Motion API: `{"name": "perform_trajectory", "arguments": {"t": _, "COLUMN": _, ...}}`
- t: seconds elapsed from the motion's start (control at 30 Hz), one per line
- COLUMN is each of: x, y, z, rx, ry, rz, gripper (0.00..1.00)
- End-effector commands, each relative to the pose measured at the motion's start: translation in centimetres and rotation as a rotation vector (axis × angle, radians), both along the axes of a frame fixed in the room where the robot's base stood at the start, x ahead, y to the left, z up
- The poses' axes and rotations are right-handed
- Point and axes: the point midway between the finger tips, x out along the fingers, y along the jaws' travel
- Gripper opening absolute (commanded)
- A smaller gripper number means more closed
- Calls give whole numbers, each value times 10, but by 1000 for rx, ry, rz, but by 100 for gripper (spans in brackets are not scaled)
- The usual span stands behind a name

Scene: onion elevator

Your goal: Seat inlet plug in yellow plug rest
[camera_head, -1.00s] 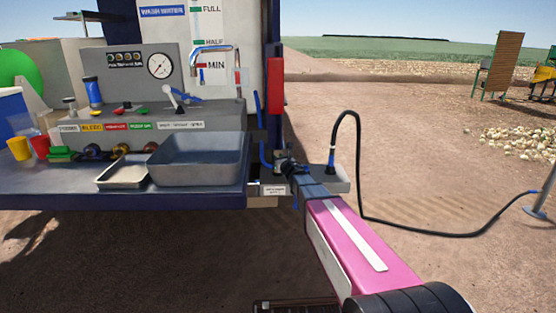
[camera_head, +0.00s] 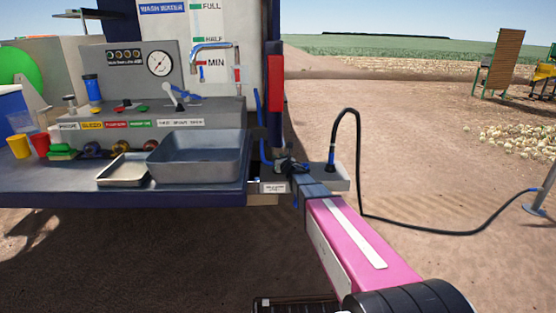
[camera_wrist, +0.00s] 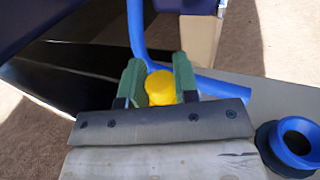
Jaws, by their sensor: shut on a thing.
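My gripper (camera_head: 287,163) is at the grey shelf (camera_head: 340,180) to the right of the dark counter. In the wrist view its green fingertips (camera_wrist: 159,83) are closed on a yellow round piece (camera_wrist: 160,86), which I take to be the inlet plug. A blue tether (camera_wrist: 137,35) runs down beside it, and a blue bar passes to the right. The yellow plug rest cannot be told apart from this yellow piece; it may be hidden below. A blue ring-shaped opening with a dark base (camera_wrist: 294,140) sits apart, to the right of the fingers.
A black hose (camera_head: 357,150) with a blue collar rises from the shelf's right end and runs to a post at right. A grey basin (camera_head: 198,160) and shallow tray (camera_head: 122,176) stand on the counter at left. A red upright block (camera_head: 276,84) is behind my gripper.

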Motion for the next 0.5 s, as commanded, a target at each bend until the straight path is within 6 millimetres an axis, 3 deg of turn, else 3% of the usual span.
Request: {"name": "perform_trajectory", "arguments": {"t": 0.5, "x": 0, "y": 0, "z": -6, "rx": 0, "ry": 0, "rz": 0, "gripper": 6}}
